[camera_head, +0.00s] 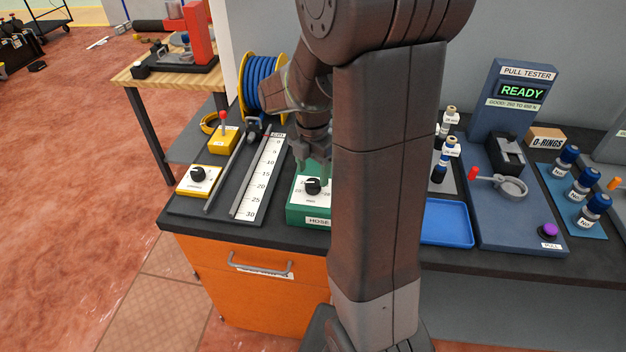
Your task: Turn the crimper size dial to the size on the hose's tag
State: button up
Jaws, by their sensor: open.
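The green box (297,213), with a label starting "HOSE" on its front, stands on the dark bench. It has a white dial plate with a black knob (312,187); the numbers around it are too small to read surely. My arm hides the right part of the box. Small upright pieces with white tags (449,151) stand right of my arm; their writing is unreadable, and I cannot tell which is the hose's tag.
A ruler plate (262,180) lies left of the green box. Right are a blue tray (446,222) and a pull tester (515,95) showing "READY".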

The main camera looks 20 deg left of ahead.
aim_at(313, 183)
jog(key=shift+f, duration=2.05)
jog(key=c, duration=1)
